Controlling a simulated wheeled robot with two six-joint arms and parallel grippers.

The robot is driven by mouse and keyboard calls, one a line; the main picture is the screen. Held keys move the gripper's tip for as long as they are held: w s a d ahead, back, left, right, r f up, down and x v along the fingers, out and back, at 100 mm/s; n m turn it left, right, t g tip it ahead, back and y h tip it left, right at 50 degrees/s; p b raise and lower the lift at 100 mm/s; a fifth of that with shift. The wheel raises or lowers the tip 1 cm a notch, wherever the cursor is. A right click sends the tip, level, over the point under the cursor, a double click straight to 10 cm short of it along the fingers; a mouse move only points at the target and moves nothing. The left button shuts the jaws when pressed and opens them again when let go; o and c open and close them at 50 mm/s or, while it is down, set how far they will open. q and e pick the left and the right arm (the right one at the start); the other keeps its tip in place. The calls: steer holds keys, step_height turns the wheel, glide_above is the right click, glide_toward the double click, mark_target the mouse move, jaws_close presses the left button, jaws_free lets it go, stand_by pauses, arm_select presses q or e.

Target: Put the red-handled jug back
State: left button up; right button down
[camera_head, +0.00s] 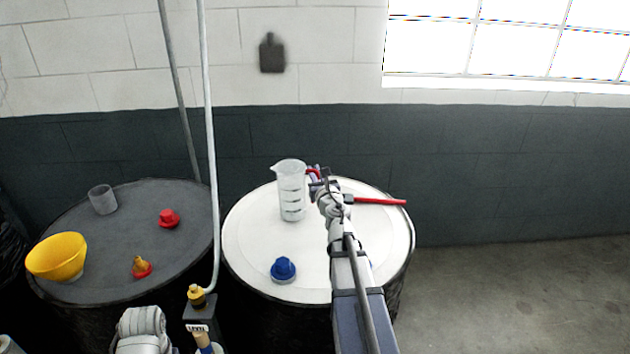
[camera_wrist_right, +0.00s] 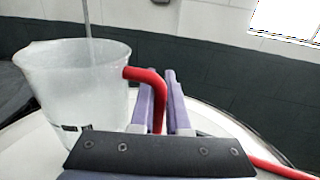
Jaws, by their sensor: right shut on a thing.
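The red-handled jug (camera_head: 291,192) is a translucent measuring jug with dark marks. It is upright over the left part of the white drum top (camera_head: 245,245), its base seeming to rest there, though a small gap cannot be ruled out. My right gripper (camera_head: 318,180) is at the jug's right side, shut on its red handle. In the right wrist view the jug (camera_wrist_right: 78,85) fills the left, and the red handle (camera_wrist_right: 148,76) passes between the fingers (camera_wrist_right: 166,100). The jug's base is hidden there. My left gripper is out of view.
A blue cap (camera_head: 283,269) sits at the white drum's front; a red bar (camera_head: 380,201) lies at its right. A pale pipe (camera_head: 210,130) rises between the drums.

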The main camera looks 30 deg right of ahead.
steer(key=shift+f, duration=0.15)
steer(key=c, duration=0.9)
jaws_free()
